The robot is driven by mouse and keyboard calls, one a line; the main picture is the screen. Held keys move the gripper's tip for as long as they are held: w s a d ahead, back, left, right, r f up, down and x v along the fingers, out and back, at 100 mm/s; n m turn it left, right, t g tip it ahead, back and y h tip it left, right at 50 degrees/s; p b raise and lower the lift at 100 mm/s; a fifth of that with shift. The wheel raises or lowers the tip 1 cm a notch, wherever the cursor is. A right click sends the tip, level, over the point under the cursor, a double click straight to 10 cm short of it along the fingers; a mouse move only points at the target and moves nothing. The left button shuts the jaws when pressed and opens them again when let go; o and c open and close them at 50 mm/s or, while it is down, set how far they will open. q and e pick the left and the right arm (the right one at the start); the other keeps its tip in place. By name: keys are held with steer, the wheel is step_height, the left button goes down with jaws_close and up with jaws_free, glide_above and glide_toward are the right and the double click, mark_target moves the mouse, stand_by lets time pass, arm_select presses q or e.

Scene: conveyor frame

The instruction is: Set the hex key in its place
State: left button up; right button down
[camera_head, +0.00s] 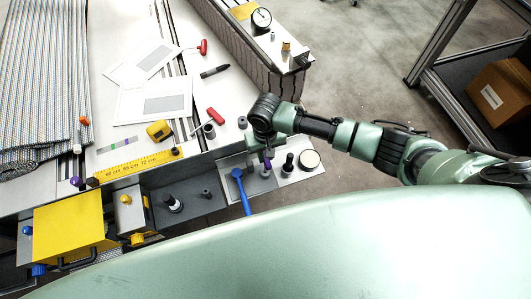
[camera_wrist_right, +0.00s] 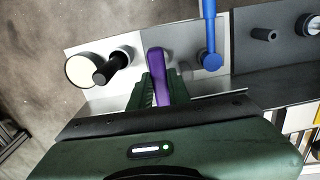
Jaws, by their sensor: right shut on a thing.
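The hex key, with a purple handle (camera_head: 267,162), is between the jaws of my right gripper (camera_head: 268,154). In the right wrist view the purple handle (camera_wrist_right: 159,72) stands up between the green fingers (camera_wrist_right: 165,88). My right gripper is shut on it above the light grey tool panel (camera_head: 238,208), close to a small grey holder (camera_head: 265,174). The lower end of the key is hidden, so I cannot tell whether it sits in the holder. My left gripper is not in view.
A blue tool (camera_head: 241,186) stands just left of the held key; a black-handled tool (camera_head: 288,162) and a round pale-topped piece (camera_head: 310,159) stand right. A darker panel (camera_head: 203,207) with pegs adjoins at left. Red-handled tools (camera_head: 214,115) and a yellow tape measure (camera_head: 159,130) lie on the bench.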

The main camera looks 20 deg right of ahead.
steer(key=shift+f+b, duration=0.75)
steer(key=shift+f, duration=0.95)
steer(key=c, duration=1.3)
jaws_free()
steer(key=shift+o, duration=0.2)
step_height(320, 180, up, 8)
steer(key=shift+f, duration=0.1)
